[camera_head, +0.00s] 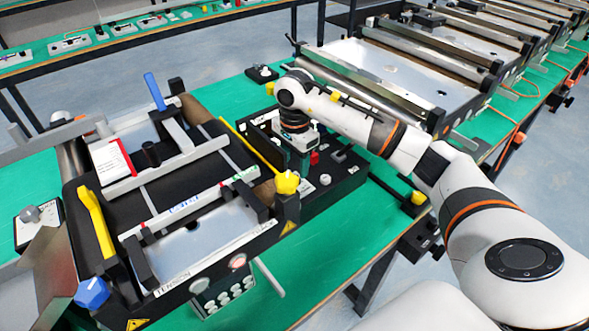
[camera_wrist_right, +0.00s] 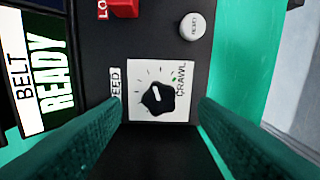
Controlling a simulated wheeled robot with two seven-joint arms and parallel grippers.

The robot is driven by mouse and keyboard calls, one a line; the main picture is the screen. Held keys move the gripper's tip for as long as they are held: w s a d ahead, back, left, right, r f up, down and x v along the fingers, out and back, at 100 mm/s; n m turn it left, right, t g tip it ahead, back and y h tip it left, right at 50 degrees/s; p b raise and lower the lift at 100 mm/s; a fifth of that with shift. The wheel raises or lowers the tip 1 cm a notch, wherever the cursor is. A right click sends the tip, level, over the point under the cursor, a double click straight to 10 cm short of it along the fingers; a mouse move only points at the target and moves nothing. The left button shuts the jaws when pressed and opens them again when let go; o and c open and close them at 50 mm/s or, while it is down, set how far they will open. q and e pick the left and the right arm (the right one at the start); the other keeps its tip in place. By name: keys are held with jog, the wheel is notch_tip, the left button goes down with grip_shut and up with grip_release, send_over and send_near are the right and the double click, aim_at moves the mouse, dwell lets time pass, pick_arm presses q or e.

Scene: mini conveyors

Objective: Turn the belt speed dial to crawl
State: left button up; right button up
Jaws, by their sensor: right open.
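The speed dial (camera_wrist_right: 157,98) is a black knob with a white mark on a white plate, seen in the right wrist view. The word CRAWL (camera_wrist_right: 182,80) is printed at the plate's right side. The mark's exact setting is hard to read. My right gripper (camera_wrist_right: 161,108) is open, with one green finger on each side of the dial; whether they touch it I cannot tell. In the head view my right gripper (camera_head: 301,168) points down at the black control box (camera_head: 340,188), and hides the dial. My left gripper is not in view.
Beside the dial are a red switch (camera_wrist_right: 124,8), a white round button (camera_wrist_right: 193,26) and a display reading BELT READY (camera_wrist_right: 45,80). A mini conveyor (camera_head: 150,190) with a yellow lever (camera_head: 96,220) stands left of the box. Green bench top (camera_head: 340,255) is clear in front.

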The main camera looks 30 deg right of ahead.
jog(key=shift+f+p, duration=0.35)
jog(key=shift+f, duration=1.75)
jog(key=shift+c, duration=0.5)
jog(key=c, duration=0.9)
